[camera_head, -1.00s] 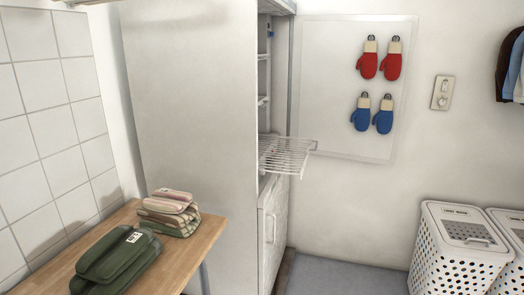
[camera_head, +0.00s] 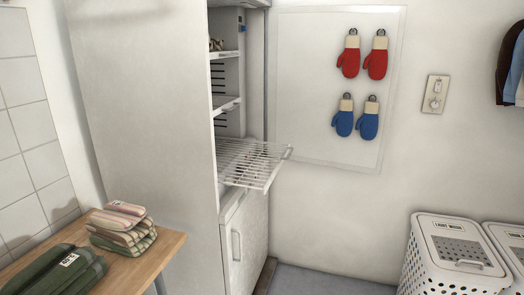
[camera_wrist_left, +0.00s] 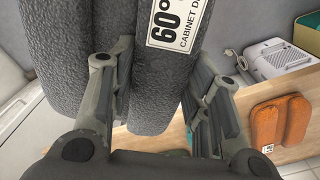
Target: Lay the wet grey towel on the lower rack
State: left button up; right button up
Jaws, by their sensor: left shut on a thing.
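A folded dark grey towel (camera_wrist_left: 88,65) with a white "60° CABINET" label fills the upper part of the left wrist view. My left gripper (camera_wrist_left: 165,62) is shut on it, with one finger on each side of a fold. The towel and my left gripper do not show in the head view. The lower rack (camera_head: 252,163) is a white wire rack sticking out of the tall white cabinet (camera_head: 150,110). Its visible top is bare. My right gripper is in neither view.
White shelves (camera_head: 226,105) sit above the rack inside the cabinet. A wooden table (camera_head: 150,262) at lower left holds a striped folded towel (camera_head: 124,232) and a green one (camera_head: 58,272). White laundry baskets (camera_head: 455,265) stand at right. Mittens (camera_head: 349,56) hang on the wall.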

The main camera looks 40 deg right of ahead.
aim_at(234, 168)
jog(key=l+z, duration=0.1)
jog(key=l, duration=0.45)
jog(key=i+l, duration=0.1)
jog(key=l, duration=0.45)
jog(key=l+z, duration=0.15)
jog(key=l, duration=0.4)
jog(key=i+l, duration=0.15)
jog(key=l, duration=0.4)
jog(key=i+l+z, duration=0.15)
jog(key=l, duration=0.4)
jog(key=k, duration=0.05)
